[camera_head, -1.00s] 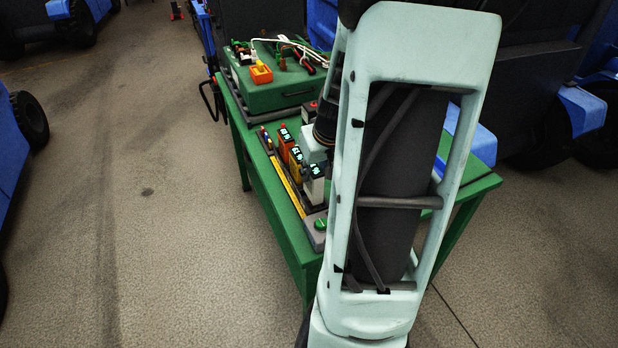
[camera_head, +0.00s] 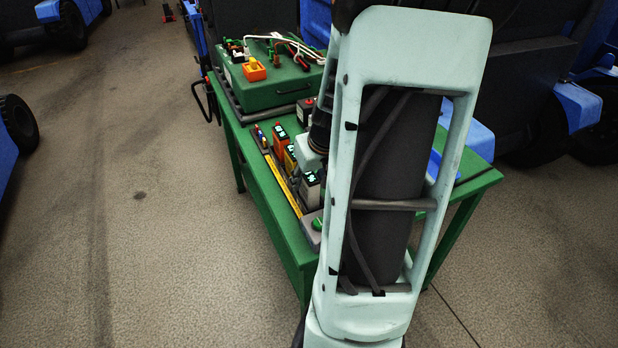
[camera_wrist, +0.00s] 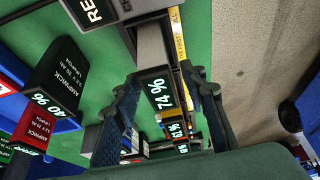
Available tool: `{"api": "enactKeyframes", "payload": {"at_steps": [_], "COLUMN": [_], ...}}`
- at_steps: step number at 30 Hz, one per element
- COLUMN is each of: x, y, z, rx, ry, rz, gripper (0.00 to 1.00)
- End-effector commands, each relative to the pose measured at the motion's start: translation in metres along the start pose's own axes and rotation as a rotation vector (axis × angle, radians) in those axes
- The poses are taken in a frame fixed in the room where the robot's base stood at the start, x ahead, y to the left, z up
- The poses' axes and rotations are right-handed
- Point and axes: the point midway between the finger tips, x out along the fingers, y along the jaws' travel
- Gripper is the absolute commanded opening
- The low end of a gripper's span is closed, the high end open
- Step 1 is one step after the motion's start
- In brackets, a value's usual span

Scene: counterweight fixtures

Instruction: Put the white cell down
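The white cell (camera_head: 309,194) stands at the near end of a row of cells on the green table in the head view, with a lit display on top. An orange cell (camera_head: 290,158) and a red cell (camera_head: 281,138) stand farther along the row.
A yellow strip (camera_head: 284,187) runs along the row's left side. A grey box with a green button (camera_head: 316,224) is at the near end. A green case (camera_head: 272,88) with cables is at the back.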

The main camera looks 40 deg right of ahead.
Motion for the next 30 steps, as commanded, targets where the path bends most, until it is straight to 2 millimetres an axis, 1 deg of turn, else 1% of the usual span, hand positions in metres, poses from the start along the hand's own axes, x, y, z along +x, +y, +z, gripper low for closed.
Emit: {"api": "enactKeyframes", "payload": {"at_steps": [5,8,11,18,21,25,30], "x": [-0.001,-0.005,-0.024,-0.078,-0.096,-0.113,-0.123], "y": [0.0,0.0,0.001,0.001,0.001,0.0,0.0], "z": [0.0,-0.002,-0.004,-0.004,-0.004,-0.003,-0.002], "rx": [0.0,0.0,0.001,0.001,0.001,0.0,0.0], "ry": [0.0,0.0,0.003,0.003,0.002,0.002,0.0], "rz": [0.0,0.0,0.003,0.004,0.003,0.002,0.0], "gripper": [0.39,0.39,0.39,0.39,0.39,0.39,0.39]}}
